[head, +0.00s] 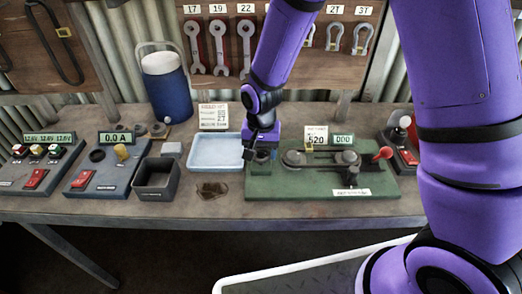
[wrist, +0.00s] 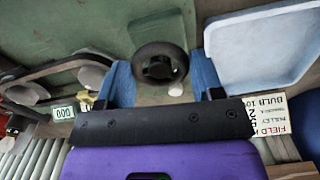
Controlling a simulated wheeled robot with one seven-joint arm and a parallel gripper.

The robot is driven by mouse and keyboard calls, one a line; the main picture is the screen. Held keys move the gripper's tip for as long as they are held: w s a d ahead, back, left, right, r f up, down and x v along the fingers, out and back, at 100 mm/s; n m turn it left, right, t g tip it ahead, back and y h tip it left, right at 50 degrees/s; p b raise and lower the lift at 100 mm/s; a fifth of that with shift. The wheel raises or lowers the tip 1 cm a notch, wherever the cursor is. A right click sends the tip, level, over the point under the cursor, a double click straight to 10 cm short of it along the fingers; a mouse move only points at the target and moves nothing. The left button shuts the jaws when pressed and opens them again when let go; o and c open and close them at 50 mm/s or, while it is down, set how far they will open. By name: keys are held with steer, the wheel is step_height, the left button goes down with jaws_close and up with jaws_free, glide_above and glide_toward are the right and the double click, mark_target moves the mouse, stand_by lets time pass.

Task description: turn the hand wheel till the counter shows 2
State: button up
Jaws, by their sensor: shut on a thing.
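The hand wheel (wrist: 160,62) is a black ring with a dark hub, on the left part of a green board (head: 320,186). A small pale knob (wrist: 176,89) shows at its near rim in the wrist view. My gripper (head: 262,150) is over the wheel at the board's left end; in the wrist view its two blue fingers (wrist: 163,80) stand on either side of the wheel, shut on it. In the head view my gripper largely hides the wheel. The counter (head: 343,140) stands at the back of the board and reads 000; it shows upside down in the wrist view (wrist: 64,113).
A belt runs around two pulleys (head: 320,158) right of my gripper, with a red-knobbed lever (head: 383,154) beyond. A pale blue tray (head: 215,152) lies close on the left, and a dark open bin (head: 157,178) farther left. A card reading 520 (head: 316,137) stands beside the counter.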

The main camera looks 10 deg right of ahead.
steer(key=shift+n, duration=0.3)
steer(key=n, duration=0.4)
steer(key=shift+n, duration=0.4)
steer(key=n, duration=0.9)
steer(key=shift+d, duration=0.1)
steer(key=shift+w+n, duration=0.1)
steer(key=shift+n, duration=2)
steer(key=o, duration=0.9)
